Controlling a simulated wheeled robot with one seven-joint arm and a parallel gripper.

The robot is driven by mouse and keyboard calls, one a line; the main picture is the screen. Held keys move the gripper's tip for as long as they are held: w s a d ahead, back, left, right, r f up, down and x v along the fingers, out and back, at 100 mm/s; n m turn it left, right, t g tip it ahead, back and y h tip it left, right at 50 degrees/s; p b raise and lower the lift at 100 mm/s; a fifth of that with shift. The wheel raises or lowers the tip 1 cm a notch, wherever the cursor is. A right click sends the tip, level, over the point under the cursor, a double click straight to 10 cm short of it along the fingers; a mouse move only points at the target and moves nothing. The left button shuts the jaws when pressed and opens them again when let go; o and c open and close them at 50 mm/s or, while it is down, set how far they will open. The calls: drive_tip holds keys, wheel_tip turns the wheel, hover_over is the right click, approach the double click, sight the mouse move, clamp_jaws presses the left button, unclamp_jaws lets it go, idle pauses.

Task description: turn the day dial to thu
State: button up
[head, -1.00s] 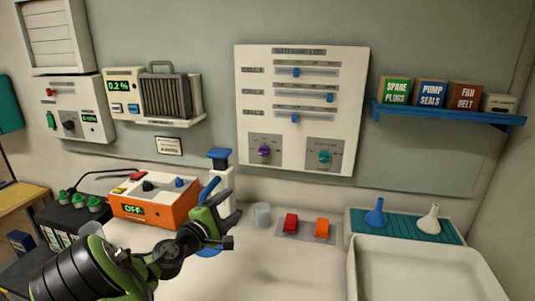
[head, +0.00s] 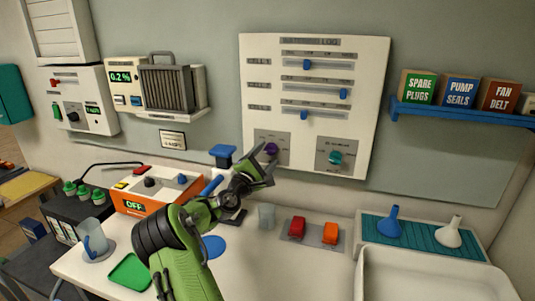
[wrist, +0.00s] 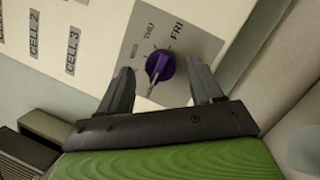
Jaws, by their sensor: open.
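The purple day dial (head: 270,149) sits on a grey plate at the lower left of the white log board, partly hidden by my gripper in the head view. In the wrist view the dial (wrist: 159,66) has THU and FRI printed above it, and a smaller label to the left that is hard to read. A pale line shows at its lower left side; I cannot tell which day it is set to. My gripper (head: 264,166) is open and empty, in front of the board. In the wrist view its fingers (wrist: 162,75) appear on either side of the dial, with gaps.
A teal dial (head: 335,158) is on the board to the right, with several blue sliders above.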

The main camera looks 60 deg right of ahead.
drive_tip(key=shift+x, duration=0.75)
drive_tip(key=shift+c, duration=0.4)
drive_tip(key=c, duration=1)
drive_tip(key=shift+o, duration=0.2)
